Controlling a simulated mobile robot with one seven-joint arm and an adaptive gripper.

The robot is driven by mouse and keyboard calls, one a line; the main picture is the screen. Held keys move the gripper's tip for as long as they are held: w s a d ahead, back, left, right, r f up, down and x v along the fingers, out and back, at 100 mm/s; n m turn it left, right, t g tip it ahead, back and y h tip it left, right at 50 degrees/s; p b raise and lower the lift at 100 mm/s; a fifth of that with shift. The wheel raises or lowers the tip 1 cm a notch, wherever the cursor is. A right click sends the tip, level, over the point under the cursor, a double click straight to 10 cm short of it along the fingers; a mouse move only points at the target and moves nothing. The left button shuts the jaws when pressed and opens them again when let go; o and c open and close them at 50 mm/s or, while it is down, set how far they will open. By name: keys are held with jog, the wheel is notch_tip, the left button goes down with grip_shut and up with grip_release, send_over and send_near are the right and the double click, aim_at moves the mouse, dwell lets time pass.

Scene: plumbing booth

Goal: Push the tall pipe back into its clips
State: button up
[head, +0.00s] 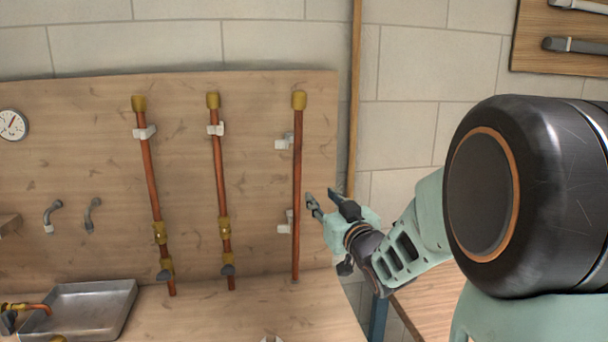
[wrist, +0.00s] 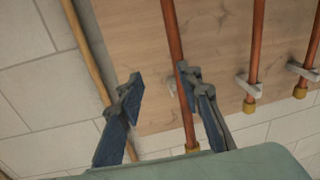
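The tall pipe (head: 297,190) is the rightmost copper pipe on the wooden board, upright with a brass cap on top. Its two white clips, upper (head: 284,144) and lower (head: 285,228), show mostly to its left, and the pipe appears to stand out of them. My gripper (head: 322,197) is open and empty, just right of the pipe near lower-clip height. In the wrist view my gripper (wrist: 159,80) has its fingers spread. The pipe (wrist: 173,35) runs close to the right finger, which partly covers it; contact cannot be told.
Two more copper pipes (head: 152,180) (head: 219,170) with brass fittings stand to the left, each with a white clip. A metal tray (head: 105,310) lies on the bench at lower left. A thin vertical wooden strip (head: 354,90) is right of the board.

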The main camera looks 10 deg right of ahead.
aim_at(298, 189)
jog(key=shift+y, duration=0.6)
jog(key=w+a, duration=0.1)
jog(key=w, duration=0.2)
jog(key=w+a, duration=0.2)
jog(key=w, duration=0.2)
jog(key=w+a+f+p, duration=0.1)
jog(key=w, duration=0.2)
jog(key=shift+w+a, duration=0.15)
jog(key=shift+w, duration=0.2)
jog(key=shift+r, duration=0.1)
grip_shut()
